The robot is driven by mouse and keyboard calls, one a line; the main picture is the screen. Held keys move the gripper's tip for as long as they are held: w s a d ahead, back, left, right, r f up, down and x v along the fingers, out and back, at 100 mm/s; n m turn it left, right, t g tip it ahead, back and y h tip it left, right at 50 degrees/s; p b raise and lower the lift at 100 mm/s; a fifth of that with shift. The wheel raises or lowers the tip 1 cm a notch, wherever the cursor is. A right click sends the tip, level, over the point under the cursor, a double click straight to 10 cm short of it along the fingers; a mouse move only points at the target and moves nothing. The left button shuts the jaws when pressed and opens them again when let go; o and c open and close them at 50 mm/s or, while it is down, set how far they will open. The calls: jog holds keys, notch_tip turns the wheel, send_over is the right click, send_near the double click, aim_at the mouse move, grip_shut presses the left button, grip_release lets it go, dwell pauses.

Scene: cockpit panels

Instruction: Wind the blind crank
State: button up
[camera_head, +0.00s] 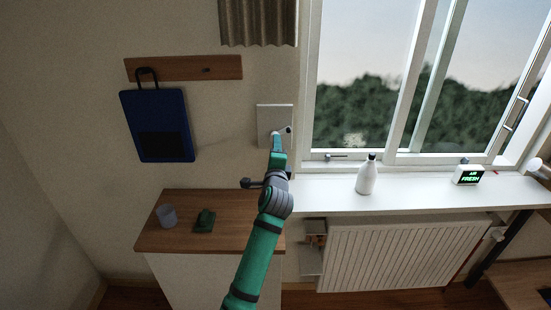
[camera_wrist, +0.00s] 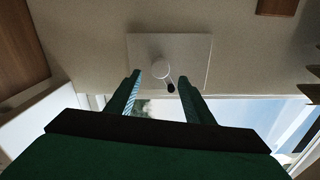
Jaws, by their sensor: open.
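The crank sits on a white square wall plate (camera_head: 266,118), left of the window in the head view. In the wrist view the plate (camera_wrist: 195,50) carries a round pale hub (camera_wrist: 161,69) with a short arm ending in a dark knob (camera_wrist: 171,88). My gripper (camera_wrist: 159,78) is open, its two dark fingers pointing at the plate, with the hub and knob seen between the fingertips. I cannot tell whether a finger touches the knob. In the head view my gripper (camera_head: 277,138) is in front of the plate and partly hides it. A brown pleated blind (camera_head: 258,22) hangs above.
A white bottle (camera_head: 367,176) and a green-lit display (camera_head: 468,175) stand on the window sill (camera_head: 420,194). A wooden-topped cabinet (camera_head: 180,238) below left holds a grey cup (camera_head: 167,215) and a green object (camera_head: 204,220). A blue bag (camera_head: 158,112) hangs on the wall at left.

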jog(key=shift+s+d, duration=0.1)
jog(key=shift+s, duration=2.7)
